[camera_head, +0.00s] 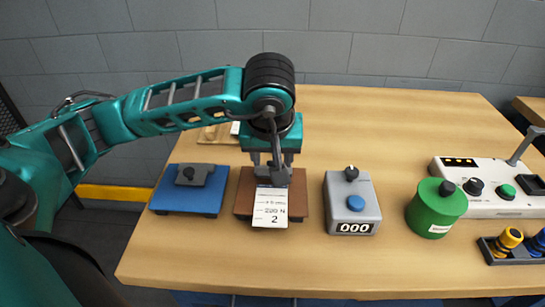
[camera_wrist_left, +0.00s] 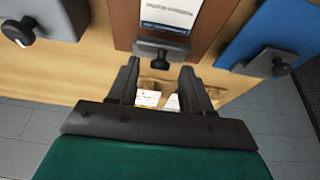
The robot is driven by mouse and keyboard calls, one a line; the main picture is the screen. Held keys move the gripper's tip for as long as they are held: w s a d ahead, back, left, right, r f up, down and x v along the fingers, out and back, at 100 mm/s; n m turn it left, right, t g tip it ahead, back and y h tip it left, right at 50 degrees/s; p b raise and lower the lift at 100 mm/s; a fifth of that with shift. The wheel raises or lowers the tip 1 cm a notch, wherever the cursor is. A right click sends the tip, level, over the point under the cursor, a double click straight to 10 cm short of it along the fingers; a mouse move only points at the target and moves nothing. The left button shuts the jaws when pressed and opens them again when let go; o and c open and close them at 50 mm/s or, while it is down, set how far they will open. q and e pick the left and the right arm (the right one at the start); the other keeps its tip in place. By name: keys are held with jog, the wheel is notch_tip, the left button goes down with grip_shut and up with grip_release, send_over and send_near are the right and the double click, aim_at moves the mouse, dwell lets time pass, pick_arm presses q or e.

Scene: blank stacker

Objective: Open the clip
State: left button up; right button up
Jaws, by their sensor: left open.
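A brown clipboard (camera_head: 243,195) lies on the table with a printed white card (camera_head: 271,213) reading "220 N" and "2". Its grey clip (camera_head: 281,179) is partly hidden by my left gripper in the head view. The left wrist view shows the clip (camera_wrist_left: 176,48) with its black knob just beyond my fingertips. My left gripper (camera_head: 270,168) points down over the clip. In the left wrist view its fingers (camera_wrist_left: 159,68) are apart with nothing between them, one toward each side of the knob. I cannot tell whether they touch the clip. My right gripper is not in view.
A blue board (camera_head: 183,205) with a similar grey clip (camera_head: 192,173) lies left. A grey counter box (camera_head: 352,206) reading "000" stands right, then a green canister (camera_head: 436,211) and a white control panel (camera_head: 482,206).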

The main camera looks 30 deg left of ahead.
pick_arm(q)
jog(key=shift+w+a+f, duration=0.1)
jog(key=shift+w+f, duration=0.05)
jog(key=shift+f, duration=0.25)
grip_shut()
